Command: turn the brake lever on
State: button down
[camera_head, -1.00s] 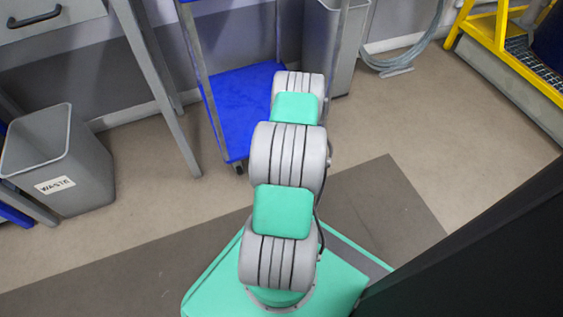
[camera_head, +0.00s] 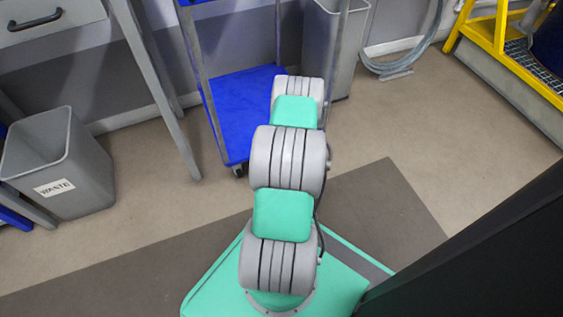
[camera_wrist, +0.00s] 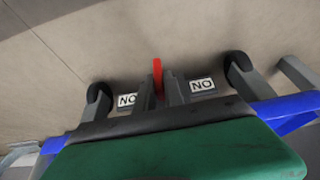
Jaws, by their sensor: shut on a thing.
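The red brake lever (camera_wrist: 157,70) stands up in the middle of the wrist view. Its lower part is between the dark fingers of my gripper (camera_wrist: 164,90), which are shut on it. White labels flank it on the left (camera_wrist: 127,100) and right (camera_wrist: 202,85). Both read "NO" as seen here; I cannot tell whether they are upside-down "ON" labels. The lever's base is hidden behind the fingers and the dark bar below. In the head view, my arm reaches towards the blue trolley (camera_head: 240,100), and my gripper and the lever are hidden.
Black caster wheels stand to the left (camera_wrist: 98,100) and right (camera_wrist: 237,65) of the lever. Blue rails (camera_wrist: 285,112) lie close beside my wrist. In the head view, a grey waste bin (camera_head: 60,160) stands at left and a yellow frame (camera_head: 500,40) at upper right.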

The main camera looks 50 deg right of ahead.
jog(key=shift+a+h, duration=0.1)
jog(key=shift+h, duration=0.2)
jog(key=shift+w+a+f+n+g+h+b, duration=0.25)
jog(key=shift+n+g+h, duration=0.6)
jog(key=shift+h, duration=1.4)
jog(key=shift+a+f+n+g+h+b, duration=0.35)
jog(key=shift+g+h, duration=0.8)
jog(key=shift+h, duration=1.05)
jog(key=shift+w+a+f+n+g+h+b, duration=0.1)
jog(key=shift+w+f+n+g+h+b, duration=0.2)
jog(key=shift+n+g+h, duration=1.3)
jog(key=shift+s+r+m+t+h, duration=0.15)
jog(key=shift+m+t+h, duration=0.35)
jog(key=shift+m+h, duration=0.35)
jog(key=c, duration=1.7)
grip_release()
jog(key=shift+d, duration=0.1)
jog(key=shift+c, duration=0.2)
jog(key=o, duration=0.3)
jog(key=shift+r+y, duration=0.1)
jog(key=shift+y, duration=0.2)
